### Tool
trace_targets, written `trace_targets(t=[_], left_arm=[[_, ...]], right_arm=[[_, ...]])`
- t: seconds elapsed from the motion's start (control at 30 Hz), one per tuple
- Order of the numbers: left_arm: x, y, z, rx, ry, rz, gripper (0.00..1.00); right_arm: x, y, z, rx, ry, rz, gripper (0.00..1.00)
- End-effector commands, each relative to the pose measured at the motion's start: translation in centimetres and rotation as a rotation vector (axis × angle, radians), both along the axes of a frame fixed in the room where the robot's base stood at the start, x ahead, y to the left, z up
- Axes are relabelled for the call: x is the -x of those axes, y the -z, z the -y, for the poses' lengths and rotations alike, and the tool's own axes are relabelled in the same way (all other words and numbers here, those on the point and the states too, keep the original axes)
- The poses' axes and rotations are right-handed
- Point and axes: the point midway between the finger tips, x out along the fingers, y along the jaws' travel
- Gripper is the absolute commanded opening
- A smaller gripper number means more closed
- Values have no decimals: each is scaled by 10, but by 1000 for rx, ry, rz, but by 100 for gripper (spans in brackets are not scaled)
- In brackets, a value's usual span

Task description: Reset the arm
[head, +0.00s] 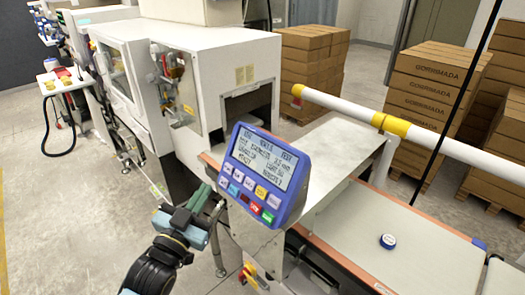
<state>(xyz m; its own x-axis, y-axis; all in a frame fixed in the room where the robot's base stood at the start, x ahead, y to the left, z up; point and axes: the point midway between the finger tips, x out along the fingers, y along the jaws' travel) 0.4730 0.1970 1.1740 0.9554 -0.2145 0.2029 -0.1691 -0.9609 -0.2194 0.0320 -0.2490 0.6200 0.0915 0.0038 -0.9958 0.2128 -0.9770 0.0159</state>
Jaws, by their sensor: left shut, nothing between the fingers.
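My left gripper (207,200) is at the lower middle of the head view, with its arm coming up from the bottom edge. Its fingers are shut with nothing between them. It is just left of the blue control panel (265,175), near the panel's lower left edge; I cannot tell whether it touches the panel. The panel has a lit text screen and rows of buttons, including red and green ones. My right gripper is out of view.
A conveyor belt (415,245) runs to the lower right with a small blue-and-white round item (388,241) on it. A white pole with yellow bands (400,127) crosses above. A white machine (190,75) stands behind; stacked cartons (432,90) are at the back right.

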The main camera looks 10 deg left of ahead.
Motion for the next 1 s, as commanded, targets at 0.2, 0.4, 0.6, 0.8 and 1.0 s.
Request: trace_targets(t=[0.2,0.4,0.6,0.8,1.0], left_arm=[[0,0,0,0,0,0,0],[0,0,0,0,0,0,0],[-1,7,0,-1,-1,-13,0],[-2,100,-6,-12,-24,-185,0],[23,253,-15,-34,-59,-476,0]], right_arm=[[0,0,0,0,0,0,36],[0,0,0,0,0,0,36],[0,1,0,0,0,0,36],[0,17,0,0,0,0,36],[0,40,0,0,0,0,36]])
